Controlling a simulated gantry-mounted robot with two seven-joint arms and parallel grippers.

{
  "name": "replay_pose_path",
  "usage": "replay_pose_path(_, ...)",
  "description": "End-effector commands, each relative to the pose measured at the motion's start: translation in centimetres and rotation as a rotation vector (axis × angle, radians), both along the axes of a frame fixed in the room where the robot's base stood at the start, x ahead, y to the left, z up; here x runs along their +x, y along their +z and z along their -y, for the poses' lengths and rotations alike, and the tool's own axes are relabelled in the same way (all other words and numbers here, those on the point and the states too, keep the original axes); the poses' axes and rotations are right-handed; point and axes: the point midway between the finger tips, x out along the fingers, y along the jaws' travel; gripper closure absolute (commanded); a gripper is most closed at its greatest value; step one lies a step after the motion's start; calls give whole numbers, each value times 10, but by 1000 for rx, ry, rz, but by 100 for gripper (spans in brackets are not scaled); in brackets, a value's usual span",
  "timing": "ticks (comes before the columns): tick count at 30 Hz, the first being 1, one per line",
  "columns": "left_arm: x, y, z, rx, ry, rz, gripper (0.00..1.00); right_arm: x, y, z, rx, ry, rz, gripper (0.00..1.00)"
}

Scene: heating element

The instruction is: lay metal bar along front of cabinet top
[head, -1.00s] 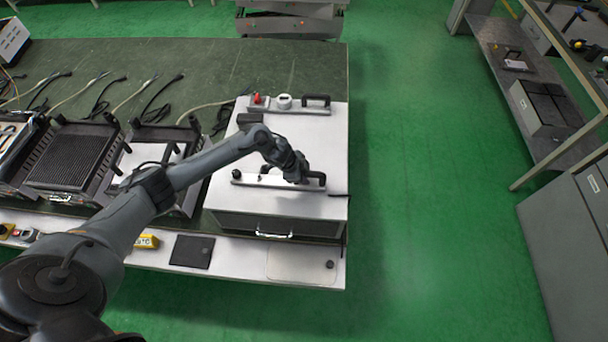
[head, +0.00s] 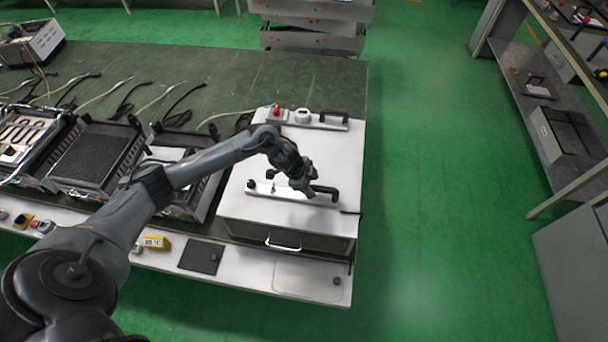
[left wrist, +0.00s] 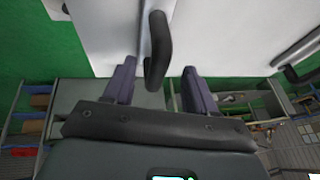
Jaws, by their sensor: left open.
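The metal bar (head: 270,191), pale with a black handle at its right end, lies on the cabinet top (head: 320,160), roughly along its front edge. My left gripper (head: 308,196) is at the bar's right part, by the handle, and hides some of it. In the left wrist view the black handle (left wrist: 157,45) shows between the two open fingers of the gripper (left wrist: 160,85), with gaps on both sides. My right gripper is in neither view.
A second bar with a black handle (head: 333,117), a red knob (head: 277,110) and a white dial (head: 303,116) is at the cabinet top's back. Open heater units (head: 97,155) and cables stand to the left. Green floor is clear to the right.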

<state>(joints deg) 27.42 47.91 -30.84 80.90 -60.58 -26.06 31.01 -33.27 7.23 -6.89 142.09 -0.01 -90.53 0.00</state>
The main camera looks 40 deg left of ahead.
Motion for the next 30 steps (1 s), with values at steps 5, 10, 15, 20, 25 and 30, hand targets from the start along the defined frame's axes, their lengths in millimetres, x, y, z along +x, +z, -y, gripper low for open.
replay_pose_path(5, -12, 30, -7, 2, 0, 1, 44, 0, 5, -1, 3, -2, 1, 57)
replay_pose_path(10, -20, 48, -11, 0, -1, 0, 44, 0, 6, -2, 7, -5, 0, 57)
replay_pose_path(15, -25, 47, 9, -3, -19, 26, 44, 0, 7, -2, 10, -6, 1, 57)
replay_pose_path(20, -35, 30, 78, -16, -38, 124, 44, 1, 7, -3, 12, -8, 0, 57)
replay_pose_path(25, -71, 31, 156, -51, 79, 229, 44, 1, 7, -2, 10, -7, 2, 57)
replay_pose_path(30, -131, 48, 175, -74, 341, 185, 44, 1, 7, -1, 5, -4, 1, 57)
